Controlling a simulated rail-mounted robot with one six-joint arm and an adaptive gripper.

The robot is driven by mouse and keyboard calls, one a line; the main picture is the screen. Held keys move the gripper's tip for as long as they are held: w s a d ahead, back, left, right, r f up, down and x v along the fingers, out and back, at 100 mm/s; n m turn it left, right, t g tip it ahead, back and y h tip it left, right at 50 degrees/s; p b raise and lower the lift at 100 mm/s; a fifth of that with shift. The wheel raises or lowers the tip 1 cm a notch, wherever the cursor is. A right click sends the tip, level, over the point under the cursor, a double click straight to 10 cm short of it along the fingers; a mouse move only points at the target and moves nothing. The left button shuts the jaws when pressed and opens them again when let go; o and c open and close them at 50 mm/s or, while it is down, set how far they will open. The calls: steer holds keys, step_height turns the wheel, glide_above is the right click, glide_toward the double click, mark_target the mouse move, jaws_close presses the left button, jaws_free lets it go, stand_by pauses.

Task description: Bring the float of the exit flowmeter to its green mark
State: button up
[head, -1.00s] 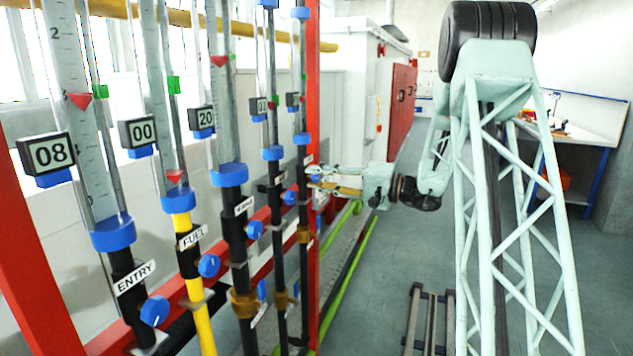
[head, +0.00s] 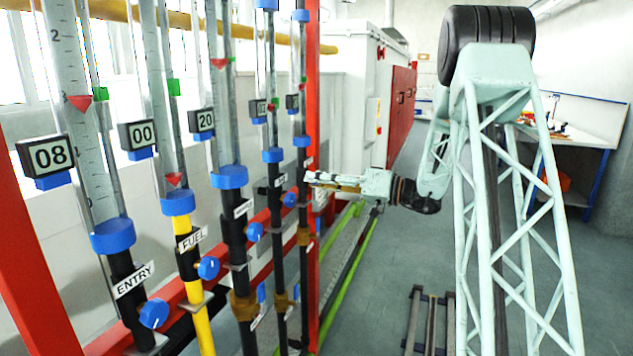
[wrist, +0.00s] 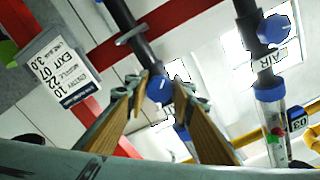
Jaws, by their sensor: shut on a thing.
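The exit flowmeter (head: 301,110) is the farthest tube, beside the red post in the head view. Small red and green marks show on it, too small to tell their exact gap. Its small dark readout (head: 292,101) is unreadable from here. My gripper (head: 312,178) reaches to the lower part of this tube from the right. In the wrist view its two tan fingers (wrist: 163,90) are shut on a blue knob (wrist: 159,89), one on each side. The knob's far side and the exit tube above it are mostly hidden there.
The AIR flowmeter's knob (wrist: 272,28) stands apart on the right of the wrist view. A placard (wrist: 62,72) with the word EXIT hangs at the left. The ENTRY (head: 134,279) and FUEL (head: 190,240) meters are nearer.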

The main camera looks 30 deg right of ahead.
stand_by(0.3)
steer(key=o, duration=0.9)
steer(key=shift+s+d, duration=0.1)
steer(key=shift+v, duration=5.9)
